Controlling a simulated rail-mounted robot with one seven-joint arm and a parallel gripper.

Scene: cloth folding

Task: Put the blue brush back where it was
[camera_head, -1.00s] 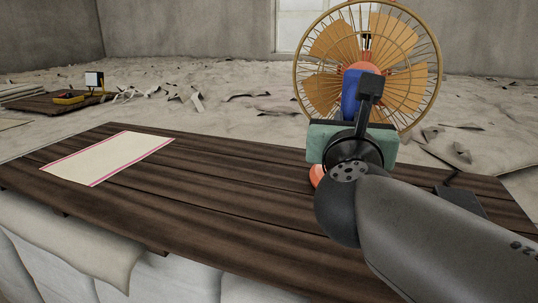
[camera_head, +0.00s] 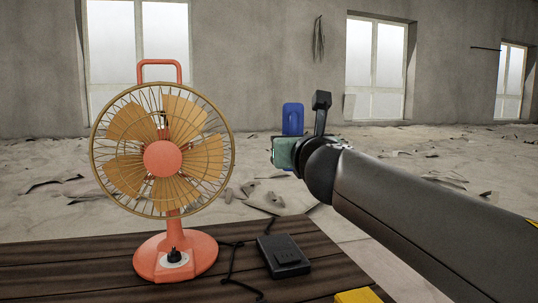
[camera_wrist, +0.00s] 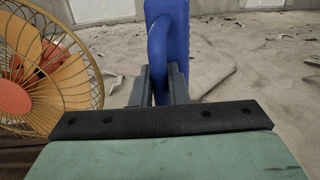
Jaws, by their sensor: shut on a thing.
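The blue brush (camera_head: 292,118) stands up from my gripper in the head view, to the right of the orange fan. In the wrist view the blue brush (camera_wrist: 175,45) shows as a blue looped piece between the two dark fingers of my gripper (camera_wrist: 160,85), which is shut on it. Its far end is out of frame in the wrist view. In the head view the green body and dark wrist of my arm hide part of my gripper. The brush is held in the air, clear of the table.
An orange fan (camera_head: 163,158) stands on the dark plank table (camera_head: 85,265); it also shows at the left of the wrist view (camera_wrist: 45,85). A black box (camera_head: 284,256) with a cable lies right of its base. A yellow object (camera_head: 357,296) shows at the bottom edge. Debris covers the floor.

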